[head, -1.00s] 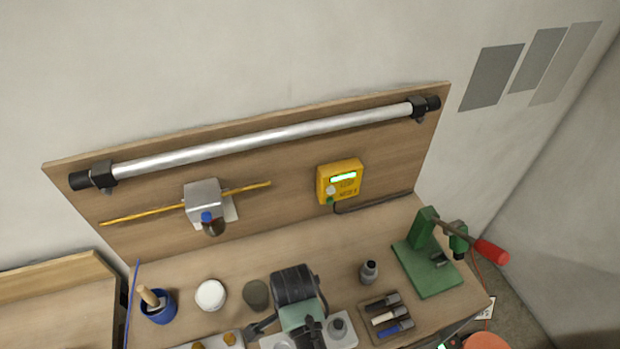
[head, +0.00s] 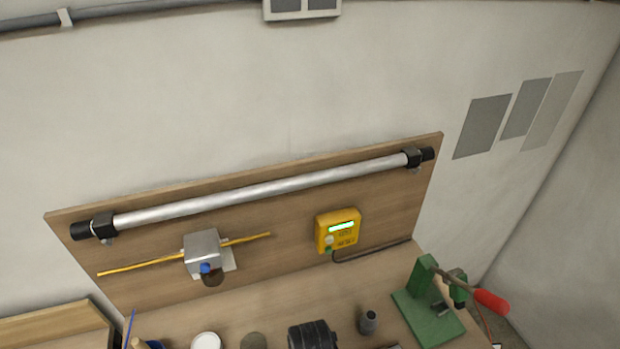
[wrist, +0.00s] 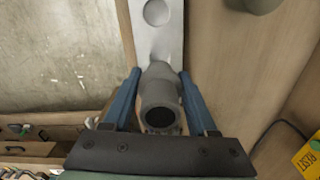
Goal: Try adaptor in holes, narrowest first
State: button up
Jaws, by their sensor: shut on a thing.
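In the wrist view my gripper (wrist: 160,76) has its two blue fingers closed on the sides of a grey, round adaptor (wrist: 159,92). The adaptor's dark round opening faces the camera. Beyond it, a pale metal strip (wrist: 171,22) runs up to the top edge, with a round hole showing in it. The adaptor covers the strip's lower part. I cannot tell whether the adaptor touches the strip or sits in a hole. The fingers and adaptor cannot be made out in the head view.
On the wooden backboard are a silver tube (head: 265,189), a metal box (head: 202,247) on a yellow rod, and a yellow device (head: 338,231) with a lit display. A green press (head: 430,312) with a red handle stands at the right. A small grey bottle (head: 368,322) is on the bench.

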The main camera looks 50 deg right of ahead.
jog(key=shift+f+b, duration=1.4)
jog(key=shift+f, duration=0.9)
jog(key=shift+p, duration=0.65)
jog(key=shift+f+b, duration=0.75)
jog(key=shift+f, duration=0.2)
jog(key=o, duration=1.4)
jog(key=shift+r, duration=0.15)
notch_tip(320, 180, up, 13)
jog(key=shift+f+b, duration=0.1)
jog(key=shift+b, duration=0.85)
